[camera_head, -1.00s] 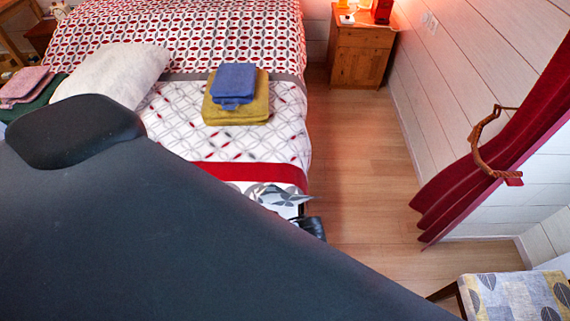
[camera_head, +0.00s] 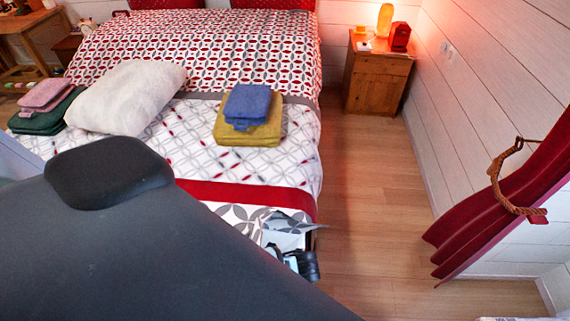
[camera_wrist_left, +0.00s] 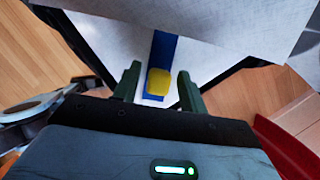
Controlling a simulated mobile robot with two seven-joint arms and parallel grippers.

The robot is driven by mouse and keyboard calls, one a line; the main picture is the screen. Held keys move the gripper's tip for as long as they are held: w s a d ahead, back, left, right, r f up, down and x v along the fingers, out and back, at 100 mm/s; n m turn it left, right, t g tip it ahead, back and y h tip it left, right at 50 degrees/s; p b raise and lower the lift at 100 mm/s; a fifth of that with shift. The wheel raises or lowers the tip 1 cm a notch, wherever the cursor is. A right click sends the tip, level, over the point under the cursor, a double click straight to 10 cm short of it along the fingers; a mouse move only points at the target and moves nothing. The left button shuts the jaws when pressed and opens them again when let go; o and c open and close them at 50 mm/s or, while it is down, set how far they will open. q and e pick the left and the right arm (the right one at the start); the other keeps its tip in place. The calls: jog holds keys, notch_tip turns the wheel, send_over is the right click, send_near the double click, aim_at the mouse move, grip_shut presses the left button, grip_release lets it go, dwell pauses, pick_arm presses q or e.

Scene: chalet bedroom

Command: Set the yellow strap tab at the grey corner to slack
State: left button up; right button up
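The yellow strap tab (camera_wrist_left: 159,82) lies on a blue strap (camera_wrist_left: 162,50) over pale cloth in the left wrist view. My left gripper (camera_wrist_left: 160,72) has its two green fingers apart, one on each side of the tab. A gap shows on the tab's left; the right finger is very close to it, and I cannot tell whether they touch. In the head view, the bed's near right corner (camera_head: 287,224) shows grey patterned cloth with a grey point sticking out. Dark parts (camera_head: 304,264) show just below it. My large dark arm hides the tab there. My right gripper cannot be made out.
The bed holds a white pillow (camera_head: 128,97), a blue folded cloth (camera_head: 247,104) on a mustard one (camera_head: 236,134), and pink and green cloths at left. Wooden floor (camera_head: 370,200) is clear right of the bed. A red curtain (camera_head: 500,220) hangs at right.

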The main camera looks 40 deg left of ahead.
pick_arm(q)
grip_shut()
jog(key=shift+w+a+r+p, duration=0.1)
jog(key=shift+w+a+p, duration=0.1)
jog(key=shift+a, duration=0.45)
jog(key=shift+w+a+r+p, duration=0.1)
jog(key=shift+w+a, duration=0.05)
jog(key=shift+a, duration=0.5)
jog(key=shift+f, duration=0.2)
jog(key=shift+o, duration=0.7)
grip_release()
